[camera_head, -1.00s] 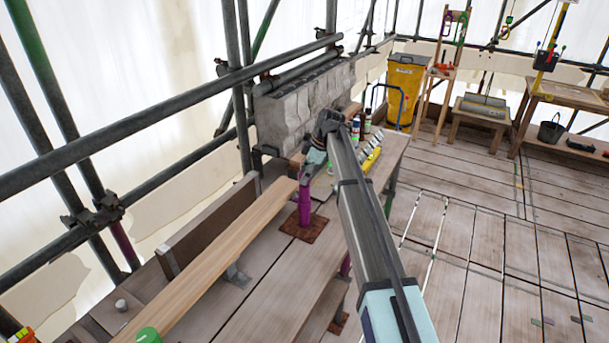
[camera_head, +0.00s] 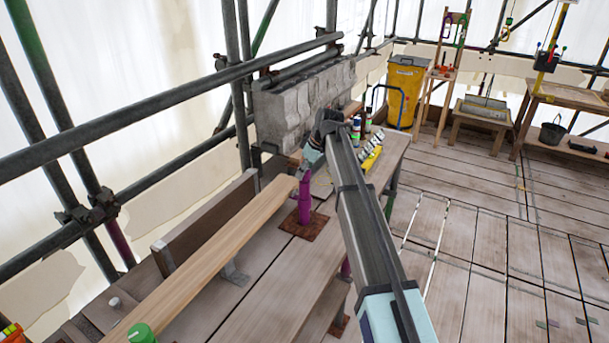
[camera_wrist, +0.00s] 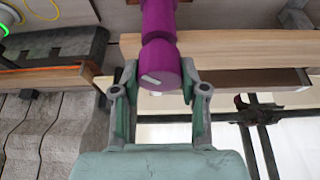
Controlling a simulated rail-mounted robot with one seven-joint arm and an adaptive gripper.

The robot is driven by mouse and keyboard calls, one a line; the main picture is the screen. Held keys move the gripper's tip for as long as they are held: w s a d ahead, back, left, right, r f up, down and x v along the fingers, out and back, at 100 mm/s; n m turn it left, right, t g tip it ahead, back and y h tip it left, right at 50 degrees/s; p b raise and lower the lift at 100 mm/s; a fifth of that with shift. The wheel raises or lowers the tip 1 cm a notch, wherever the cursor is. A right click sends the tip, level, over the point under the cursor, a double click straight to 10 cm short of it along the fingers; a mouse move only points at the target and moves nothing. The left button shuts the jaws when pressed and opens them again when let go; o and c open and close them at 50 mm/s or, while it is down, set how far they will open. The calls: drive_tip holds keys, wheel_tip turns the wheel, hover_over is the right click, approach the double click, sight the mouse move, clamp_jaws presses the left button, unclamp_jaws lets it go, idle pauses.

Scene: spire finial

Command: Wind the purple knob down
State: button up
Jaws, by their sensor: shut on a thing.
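The purple knob (camera_wrist: 160,62) shows in the wrist view as a short cylinder with a pale mark on its end face. My gripper (camera_wrist: 158,80) has one finger on each side of it and is shut on it. A purple post (camera_wrist: 158,15) runs on beyond the knob. In the head view the purple post (camera_head: 304,205) stands upright on a rusty square plate, beside the end of a long plank. My gripper (camera_head: 306,172) is at its top, and the knob is mostly hidden there by the gripper and arm.
A long light plank (camera_head: 215,255) lies left of the post. A grey stone block (camera_head: 300,100) stands behind my arm. Bottles and a yellow tool (camera_head: 371,158) sit on the bench at right. Scaffold tubes (camera_head: 150,125) cross the left side. The floor at right is open.

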drive_tip(key=m+t+h+b, duration=0.1)
drive_tip(key=m, duration=0.2)
drive_tip(key=shift+s+f+m, duration=0.1)
drive_tip(key=shift+f+m, duration=0.05)
drive_tip(key=shift+m, duration=0.25)
drive_tip(key=m+t+h+b, duration=0.1)
drive_tip(key=m, duration=0.3)
drive_tip(key=shift+m, duration=0.3)
drive_tip(key=m+h+b, duration=0.1)
drive_tip(key=m+h, duration=0.1)
drive_tip(key=m, duration=0.2)
drive_tip(key=shift+a, duration=0.1)
drive_tip(key=m+h, duration=0.1)
drive_tip(key=m, duration=0.3)
drive_tip(key=shift+b, duration=0.35)
drive_tip(key=m+h+b, duration=0.1)
drive_tip(key=m, duration=0.2)
drive_tip(key=m+g+h, duration=0.1)
drive_tip(key=m, duration=0.2)
drive_tip(key=shift+h+b, duration=0.3)
drive_tip(key=shift+b, duration=0.05)
drive_tip(key=m+g, duration=0.1)
drive_tip(key=m, duration=0.2)
drive_tip(key=m+g+b, duration=0.1)
drive_tip(key=m, duration=0.2)
drive_tip(key=shift+h, duration=0.4)
